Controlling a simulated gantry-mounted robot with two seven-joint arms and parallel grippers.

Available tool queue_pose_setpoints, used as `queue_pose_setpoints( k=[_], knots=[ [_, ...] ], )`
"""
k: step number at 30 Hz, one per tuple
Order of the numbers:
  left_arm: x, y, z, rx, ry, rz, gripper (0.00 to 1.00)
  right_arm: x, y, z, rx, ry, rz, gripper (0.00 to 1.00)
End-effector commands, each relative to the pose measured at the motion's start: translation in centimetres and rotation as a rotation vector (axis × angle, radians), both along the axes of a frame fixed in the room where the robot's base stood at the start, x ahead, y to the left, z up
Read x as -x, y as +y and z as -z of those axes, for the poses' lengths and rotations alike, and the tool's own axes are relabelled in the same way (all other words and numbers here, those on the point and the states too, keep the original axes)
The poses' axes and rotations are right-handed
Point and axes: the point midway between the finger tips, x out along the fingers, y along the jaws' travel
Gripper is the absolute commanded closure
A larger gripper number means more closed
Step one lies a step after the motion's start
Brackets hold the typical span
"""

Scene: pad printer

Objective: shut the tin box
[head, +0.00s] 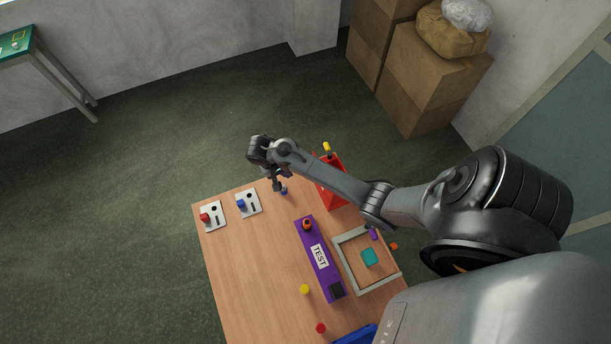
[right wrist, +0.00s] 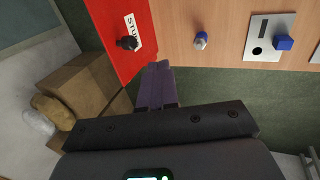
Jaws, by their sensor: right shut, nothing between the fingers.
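No thing in view is plainly marked as the tin box, and I cannot tell a lid or its state. A red box-like thing (head: 334,203) stands at the table's far right corner, partly hidden by my right arm. In the right wrist view a red surface (right wrist: 122,38) shows a white label and a dark knob. My right gripper (head: 279,186) is shut and empty, near the table's far edge, left of the red thing. Its fingers (right wrist: 156,88) show beside the red surface's edge. My left gripper is not in view.
On the wooden table (head: 250,270) are a purple block labelled TEST (head: 318,259), a grey-framed tray (head: 349,266) with a teal piece (head: 369,257), two switch plates (head: 214,216) and small coloured knobs. A blue thing (head: 355,335) is cut off below.

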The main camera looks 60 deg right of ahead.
Motion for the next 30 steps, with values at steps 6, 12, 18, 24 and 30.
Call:
queue_pose_setpoints(
  k=[6, 12, 18, 24, 30],
  knots=[
    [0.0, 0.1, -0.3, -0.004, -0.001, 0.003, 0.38, 0.9, -0.9, 3.1, 0.001, 0.005, -0.001, 1.00],
    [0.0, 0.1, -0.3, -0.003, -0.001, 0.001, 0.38, 1.7, -1.9, 6.7, 0.001, 0.004, -0.001, 1.00],
    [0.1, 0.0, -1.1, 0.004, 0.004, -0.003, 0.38, 3.0, -3.5, 8.2, 0.002, 0.003, 0.000, 1.00],
    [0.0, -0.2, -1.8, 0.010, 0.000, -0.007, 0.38, 4.3, -4.9, 8.5, 0.001, 0.002, 0.001, 1.00],
    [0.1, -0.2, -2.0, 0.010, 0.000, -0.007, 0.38, 4.7, -5.4, 8.6, 0.000, 0.001, 0.000, 1.00]
  ],
)
